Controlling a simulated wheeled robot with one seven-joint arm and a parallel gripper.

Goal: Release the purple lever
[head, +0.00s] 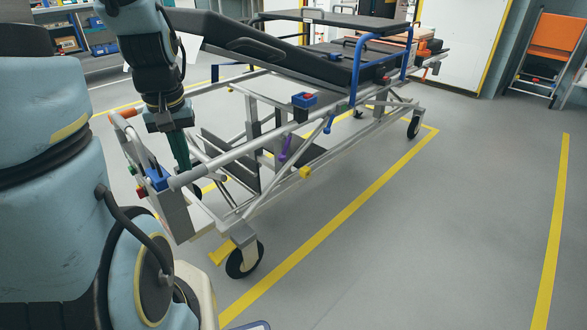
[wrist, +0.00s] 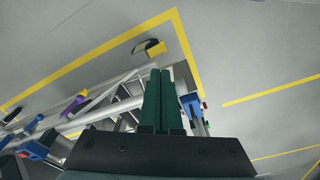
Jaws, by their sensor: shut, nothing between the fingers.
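The purple lever (head: 285,147) hangs below the side rail of the stretcher (head: 235,150), near its middle in the head view. It also shows in the wrist view as a small purple piece (wrist: 73,105) at the left. My gripper (head: 182,166) has dark green fingers pointing down at the near end of the stretcher, by the rail end and a blue fitting. In the wrist view the fingers (wrist: 161,73) lie side by side, shut and empty. The gripper is well apart from the purple lever. The fingertips partly overlap the frame in the head view.
A blue lever (head: 330,122) and a yellow knob (head: 305,173) are near the purple lever. A yellow pedal (head: 222,252) sits by the near wheel (head: 244,260). The grey floor (head: 440,220) right of the stretcher is clear. An orange folding chair (head: 553,40) stands far right.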

